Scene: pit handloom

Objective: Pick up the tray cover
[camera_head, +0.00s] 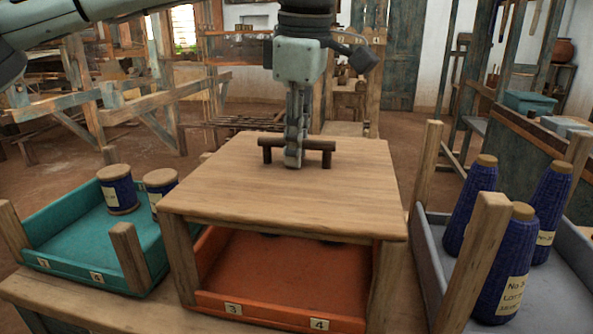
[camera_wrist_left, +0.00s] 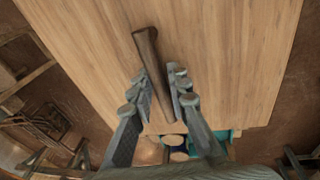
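The tray cover (camera_head: 285,185) is a flat light wooden board with a dark wooden bar handle on top. It lies level above the orange tray, at the tops of wooden corner posts. My left gripper (camera_head: 293,160) points straight down at the middle of the handle (camera_head: 322,147). The cover's board (camera_wrist_left: 225,60) fills much of that view. My right gripper is not in view.
The orange tray (camera_head: 280,311) is under the cover, its inside mostly hidden. A teal tray (camera_head: 75,245) with thread spools (camera_head: 118,190) is at the left. A grey tray (camera_head: 425,240) with tall blue cones (camera_head: 507,270) is at the right. Wooden posts (camera_head: 475,255) rise close beside the cover.

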